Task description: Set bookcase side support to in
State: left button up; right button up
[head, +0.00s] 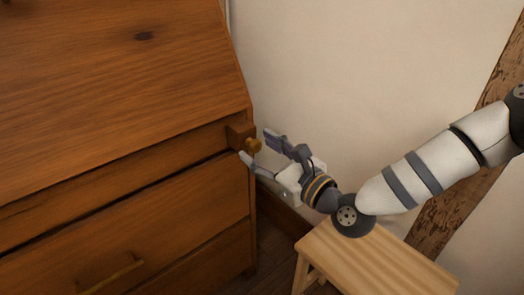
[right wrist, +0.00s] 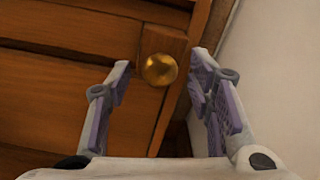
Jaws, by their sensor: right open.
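The bookcase side support is a wooden block with a brass knob (head: 253,145) at the right front edge of the wooden cabinet (head: 120,90), under its slanted front. In the head view the block sticks out a little from the cabinet face. In the right wrist view the round knob (right wrist: 160,70) lies ahead between the fingers, with the support's wooden block (right wrist: 157,42) around it. My right gripper (head: 260,146) is open, its fingers to either side of the knob, with no clear contact. My left gripper is not in view.
A light wooden stool (head: 375,262) stands below my right arm. A pale wall (head: 350,70) is close behind the gripper, with a rough timber post (head: 455,195) at the right. A drawer handle (head: 110,277) juts from the cabinet's lower front.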

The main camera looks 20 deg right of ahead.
aim_at(248, 141)
jog(key=shift+c, duration=0.3)
grip_shut()
jog(key=b+x, duration=0.1)
jog(key=x, duration=0.1)
jog(key=b+x, duration=0.1)
jog(key=x, duration=0.1)
jog(key=shift+w+f, duration=0.1)
jog(key=shift+f, duration=0.1)
jog(key=shift+w+r, duration=0.1)
jog(key=shift+r, duration=0.2)
jog(key=shift+c, duration=1.9)
grip_release()
jog(key=o, duration=0.4)
jog(key=shift+w+a, duration=0.15)
jog(key=shift+o, duration=0.2)
